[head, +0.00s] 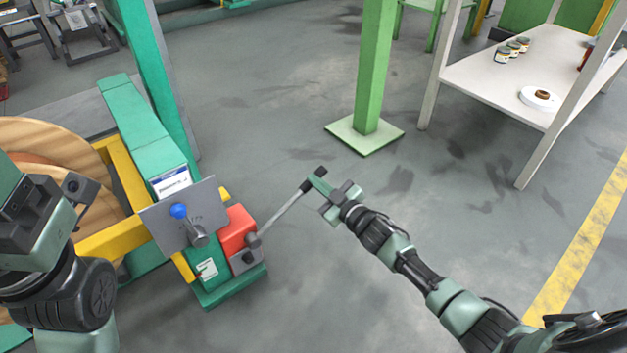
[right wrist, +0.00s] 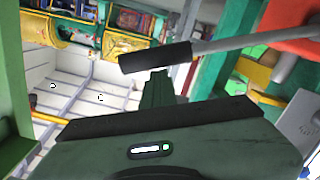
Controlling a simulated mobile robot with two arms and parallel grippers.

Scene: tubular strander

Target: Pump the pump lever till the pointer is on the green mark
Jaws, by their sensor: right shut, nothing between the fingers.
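The pump lever is a thin grey rod (head: 282,213) with a black grip, slanting up and right from the red pump block (head: 238,231). My right gripper (head: 318,182) is shut and empty, its fingertips at the grip. In the right wrist view the black grip (right wrist: 154,57) lies across, just past the shut fingertips (right wrist: 158,76); I cannot tell whether they touch. I cannot make out the pointer or green mark. My left arm is at the left edge; its fingers are not clear.
A green machine frame (head: 140,130) with yellow bars and a wooden reel (head: 50,140) stands at the left. A green post (head: 375,70) rises behind my right gripper. A white table (head: 520,75) holds cans and a roll. The floor right of the pump is clear.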

